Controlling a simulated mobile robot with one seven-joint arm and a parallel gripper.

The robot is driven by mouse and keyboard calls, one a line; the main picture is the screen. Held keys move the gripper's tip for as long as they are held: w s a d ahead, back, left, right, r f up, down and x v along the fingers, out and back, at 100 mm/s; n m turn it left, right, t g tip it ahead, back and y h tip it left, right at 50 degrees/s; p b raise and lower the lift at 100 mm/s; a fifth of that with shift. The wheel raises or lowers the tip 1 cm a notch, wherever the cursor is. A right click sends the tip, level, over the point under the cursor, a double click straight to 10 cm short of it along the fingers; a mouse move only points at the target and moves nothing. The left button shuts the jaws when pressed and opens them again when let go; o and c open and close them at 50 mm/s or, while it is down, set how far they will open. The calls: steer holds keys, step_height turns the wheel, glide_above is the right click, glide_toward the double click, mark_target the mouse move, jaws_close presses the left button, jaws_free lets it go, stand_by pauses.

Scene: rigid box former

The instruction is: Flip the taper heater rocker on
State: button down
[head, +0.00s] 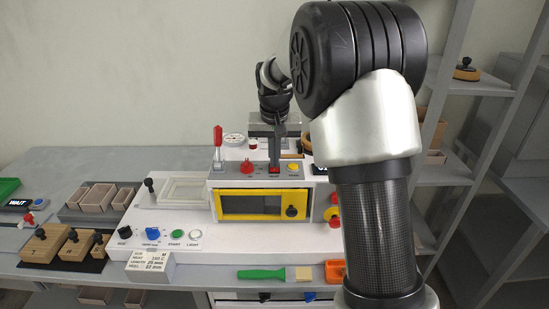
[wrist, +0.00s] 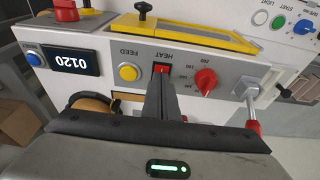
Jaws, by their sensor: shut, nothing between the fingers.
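The red heater rocker (wrist: 162,70) sits in a dark frame under the HEAT label, between a yellow FEED button (wrist: 128,72) and a red dial (wrist: 205,80) in the wrist view. In the head view the rocker (head: 274,169) is on the sloped grey panel on top of the machine. My gripper (wrist: 160,82) is shut and empty, with its fingertips right at the rocker and partly covering it. My gripper also shows in the head view (head: 276,158), pointing down at the rocker. I cannot tell whether the tips touch it or which way it is tipped.
A red-handled lever (head: 217,140) stands at the panel's left end. A display (wrist: 70,61) reads 0120 beside a blue button (wrist: 34,57). A yellow-framed window (head: 262,204) is below the panel. My arm hides the machine's right side in the head view.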

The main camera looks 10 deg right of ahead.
steer(key=shift+r, duration=0.1)
steer(key=shift+r+p, duration=0.35)
steer(key=shift+r, duration=0.05)
steer(key=p+v, duration=0.2)
steer(key=v, duration=0.1)
steer(key=shift+w+d+r+p, duration=0.1)
steer(key=shift+w+r+p, duration=0.1)
steer(key=shift+p, duration=0.1)
steer(key=s+a+r, duration=0.1)
steer(key=s+r, duration=0.3)
steer(key=r, duration=0.4)
steer(key=shift+s+r, duration=0.3)
steer(key=shift+s, duration=0.05)
steer(key=s+r+n+t+p, duration=0.1)
steer(key=s+r, duration=0.3)
steer(key=s, duration=0.4)
steer(key=s+r+p, duration=0.2)
steer(key=s+r, duration=0.1)
steer(key=s, duration=0.5)
steer(key=s+f+n+t+p, duration=0.1)
steer(key=s+f, duration=0.1)
steer(key=s, duration=1)
steer(key=shift+s+d+f+t+y, duration=0.2)
steer(key=shift+s+t+y, duration=0.1)
steer(key=shift+s+t, duration=0.1)
